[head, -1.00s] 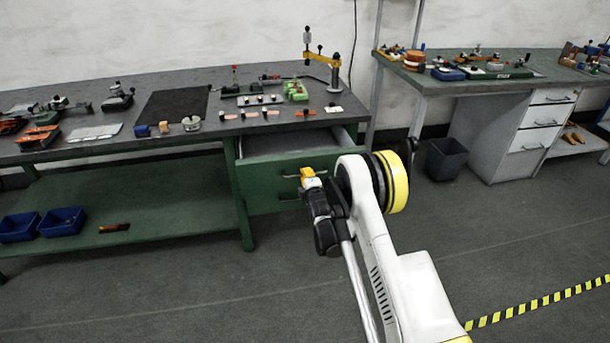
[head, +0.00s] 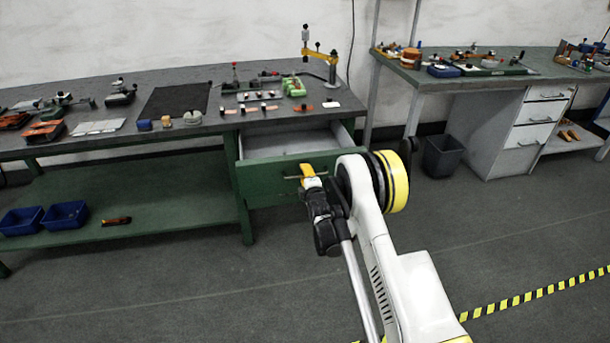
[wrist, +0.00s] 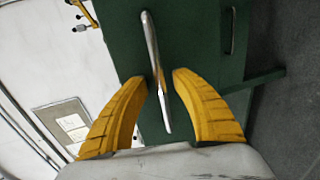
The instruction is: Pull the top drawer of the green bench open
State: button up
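The green bench (head: 242,208) stands at the left in the head view. Its top drawer (head: 262,171) is pulled partly out, with its pale inside (head: 285,143) visible from above. My gripper (head: 305,169) is at the drawer front, over the right part of the bar handle (head: 291,177). In the wrist view the metal handle (wrist: 153,50) runs between the two yellow fingers of my gripper (wrist: 158,79). The fingers stand apart, with a gap visible beside the handle, so the gripper looks open around it. The fingertips hide part of the handle in the head view.
A lower handle (wrist: 234,32) shows on the green front in the wrist view. Tools and parts cover the bench top. A black bin (head: 442,157) and a second bench with white drawers (head: 533,134) stand at the right. The floor in front is clear.

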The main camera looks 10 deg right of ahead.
jog(key=v, duration=0.7)
jog(key=shift+s, duration=0.3)
